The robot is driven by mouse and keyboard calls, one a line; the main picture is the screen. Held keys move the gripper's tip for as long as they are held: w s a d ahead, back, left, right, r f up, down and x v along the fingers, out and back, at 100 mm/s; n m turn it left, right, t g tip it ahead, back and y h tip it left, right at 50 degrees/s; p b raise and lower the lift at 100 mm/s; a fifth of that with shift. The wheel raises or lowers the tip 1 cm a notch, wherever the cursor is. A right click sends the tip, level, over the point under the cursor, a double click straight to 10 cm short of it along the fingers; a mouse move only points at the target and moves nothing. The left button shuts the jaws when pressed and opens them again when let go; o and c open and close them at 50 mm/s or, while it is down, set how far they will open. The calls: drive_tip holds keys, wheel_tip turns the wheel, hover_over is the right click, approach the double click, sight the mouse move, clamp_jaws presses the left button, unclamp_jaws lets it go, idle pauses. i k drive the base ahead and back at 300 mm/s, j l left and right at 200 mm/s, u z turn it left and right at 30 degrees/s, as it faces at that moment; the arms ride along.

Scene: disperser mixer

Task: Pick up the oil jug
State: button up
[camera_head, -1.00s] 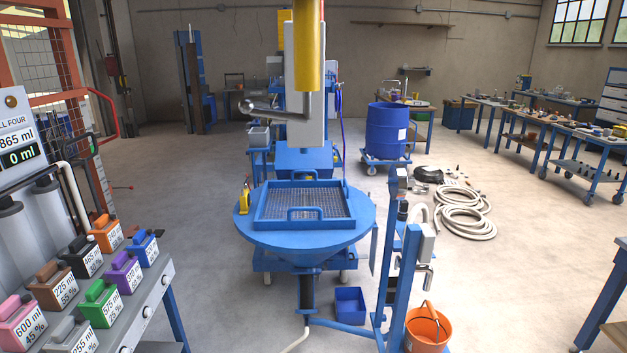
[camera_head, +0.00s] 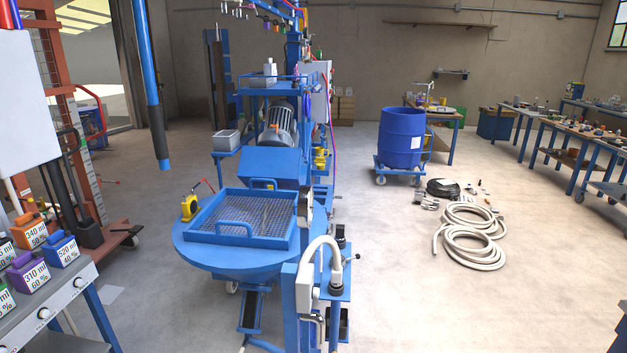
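No thing in view is clearly an oil jug. A small yellow object (camera_head: 190,207) stands at the left rim of the blue mixer basin, with a thin red part near its top. It is too small to tell whether it is a jug. Other small yellow items (camera_head: 320,158) sit behind the mixer, partly hidden. My gripper is not in view.
The blue mixer basin (camera_head: 215,256) with its mesh tray (camera_head: 250,215) stands ahead, left of centre. A blue drum (camera_head: 402,137) stands on a wheeled dolly. White hose coils (camera_head: 470,238) lie on the floor. Workbenches (camera_head: 560,135) line the right.

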sight(319, 151)
drive_tip(key=i+l, duration=0.4)
drive_tip(key=i+l+u, duration=0.15)
drive_tip(key=i+l, duration=0.25)
drive_tip(key=l, duration=0.15)
drive_tip(key=i+l, duration=0.35)
drive_tip(key=l, duration=0.15)
drive_tip(key=i+l+u, duration=0.15)
drive_tip(key=i+l, duration=0.25)
drive_tip(key=l, duration=0.15)
drive_tip(key=i+l+u, duration=0.25)
drive_tip(key=i+l, duration=1.25)
drive_tip(key=i, duration=0.4)
drive_tip(key=i+l+u, duration=0.15)
drive_tip(key=i, duration=0.4)
drive_tip(key=i+l, duration=0.2)
drive_tip(key=i, duration=0.3)
